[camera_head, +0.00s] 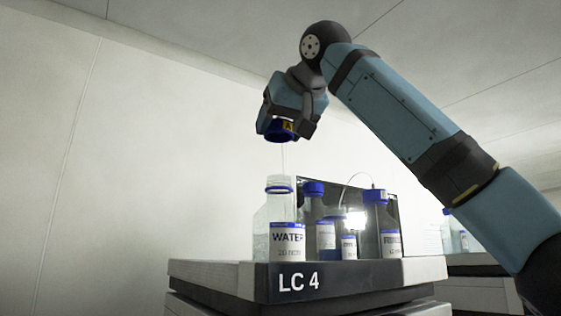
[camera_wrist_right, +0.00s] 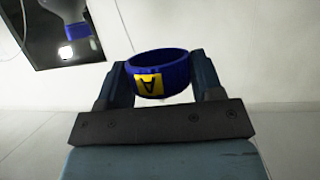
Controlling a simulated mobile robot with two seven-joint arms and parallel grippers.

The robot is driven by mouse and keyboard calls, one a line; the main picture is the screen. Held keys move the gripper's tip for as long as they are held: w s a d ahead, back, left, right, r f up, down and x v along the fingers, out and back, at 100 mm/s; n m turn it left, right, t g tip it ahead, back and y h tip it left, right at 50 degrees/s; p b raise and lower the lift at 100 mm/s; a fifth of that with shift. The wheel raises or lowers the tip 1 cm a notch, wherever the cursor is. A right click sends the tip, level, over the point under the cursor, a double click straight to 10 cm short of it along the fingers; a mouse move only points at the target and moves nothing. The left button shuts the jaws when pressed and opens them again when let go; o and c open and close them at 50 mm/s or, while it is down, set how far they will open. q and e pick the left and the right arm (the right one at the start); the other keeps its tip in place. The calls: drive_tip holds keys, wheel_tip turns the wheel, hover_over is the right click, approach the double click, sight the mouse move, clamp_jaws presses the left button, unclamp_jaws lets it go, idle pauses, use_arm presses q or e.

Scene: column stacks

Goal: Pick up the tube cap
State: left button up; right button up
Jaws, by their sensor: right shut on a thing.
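The tube cap (camera_head: 279,130) is a dark blue ring with a yellow label marked A. It is held up above the open WATER bottle (camera_head: 281,222) in the head view, with a thin pale line running down from it towards the bottle. My right gripper (camera_head: 288,128) is shut on the cap. In the right wrist view the cap (camera_wrist_right: 158,73) sits between the two fingers of my right gripper (camera_wrist_right: 157,80). My left gripper is not in view.
Several capped bottles (camera_head: 314,222) stand beside the WATER bottle on the LC 4 unit (camera_head: 350,278). A thin tube (camera_head: 354,180) arcs over to the right-hand bottle. More bottles (camera_head: 452,232) stand on another unit at the right. The space left of the WATER bottle is clear.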

wheel_tip(320, 180, up, 9)
drive_tip(key=shift+s+f+p, duration=0.1)
drive_tip(key=shift+p, duration=0.25)
drive_tip(key=shift+r, duration=0.9)
